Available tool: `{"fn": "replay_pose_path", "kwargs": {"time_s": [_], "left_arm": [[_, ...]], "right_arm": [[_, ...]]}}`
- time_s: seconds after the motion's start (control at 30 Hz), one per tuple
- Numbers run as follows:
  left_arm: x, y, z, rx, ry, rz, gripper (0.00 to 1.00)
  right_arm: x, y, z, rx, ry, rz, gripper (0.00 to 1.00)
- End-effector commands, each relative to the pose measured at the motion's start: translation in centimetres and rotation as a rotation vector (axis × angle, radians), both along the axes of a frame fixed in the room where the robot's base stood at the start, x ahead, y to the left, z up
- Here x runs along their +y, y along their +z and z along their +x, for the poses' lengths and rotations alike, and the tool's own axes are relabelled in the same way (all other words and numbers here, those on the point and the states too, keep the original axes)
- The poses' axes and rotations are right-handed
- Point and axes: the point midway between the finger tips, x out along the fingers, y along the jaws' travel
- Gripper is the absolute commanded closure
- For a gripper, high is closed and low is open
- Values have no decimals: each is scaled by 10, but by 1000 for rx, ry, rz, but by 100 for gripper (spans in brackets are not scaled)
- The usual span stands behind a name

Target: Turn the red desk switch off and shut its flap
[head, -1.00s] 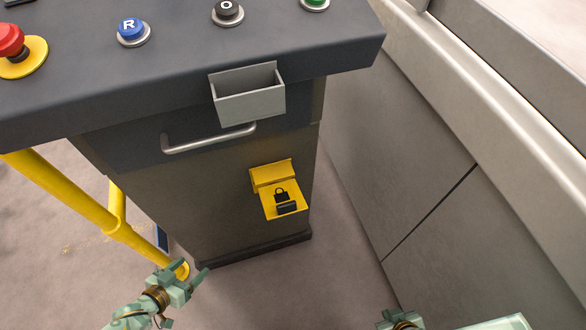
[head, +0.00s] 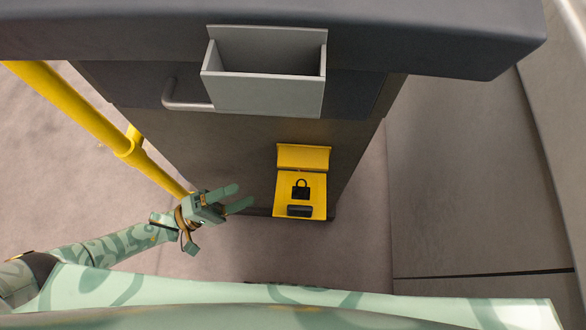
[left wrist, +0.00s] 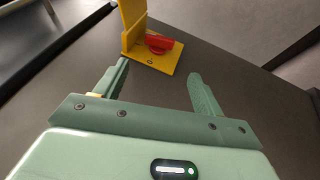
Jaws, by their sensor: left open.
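The yellow flap (head: 301,190) stands open, sticking out from the front of the dark cabinet; it bears a black padlock mark and a dark grip. The yellow backing (head: 303,157) shows above it. In the head view the flap hides the switch. In the left wrist view the red switch (left wrist: 162,44) sits on the yellow plate (left wrist: 153,59), beside the raised flap (left wrist: 132,18). My left gripper (head: 243,196) is open and empty, left of the flap and apart from it. In the left wrist view its spread fingers (left wrist: 160,70) point toward the plate. My right gripper is not in view.
A grey open box (head: 265,92) and a metal handle (head: 185,106) are on the cabinet above the flap. A yellow rail (head: 90,115) runs at the left. A grey panel wall (head: 465,180) stands at the right. The floor between is clear.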

Motion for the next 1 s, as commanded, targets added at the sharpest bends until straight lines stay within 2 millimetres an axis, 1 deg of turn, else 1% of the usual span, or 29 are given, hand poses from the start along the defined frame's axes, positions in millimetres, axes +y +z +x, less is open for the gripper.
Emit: {"fn": "replay_pose_path", "kwargs": {"time_s": [0.1, 0.3, 0.4, 0.5, 0.6, 0.7, 1.0], "left_arm": [[-25, 9, 11, -5, 0, -4, 31], [-72, 20, 31, -4, 1, -3, 31], [-92, 25, 40, -4, 1, -2, 31], [-107, 28, 46, -3, 2, 0, 31], [-118, 31, 51, -3, 2, 0, 31], [-123, 33, 54, -3, 3, 2, 31], [-126, 34, 55, -3, 3, 2, 31]], "right_arm": [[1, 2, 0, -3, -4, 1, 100], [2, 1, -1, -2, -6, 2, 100], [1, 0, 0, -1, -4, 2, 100], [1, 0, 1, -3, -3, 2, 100], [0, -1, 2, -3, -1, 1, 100], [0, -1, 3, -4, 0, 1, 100], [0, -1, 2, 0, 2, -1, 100]]}}
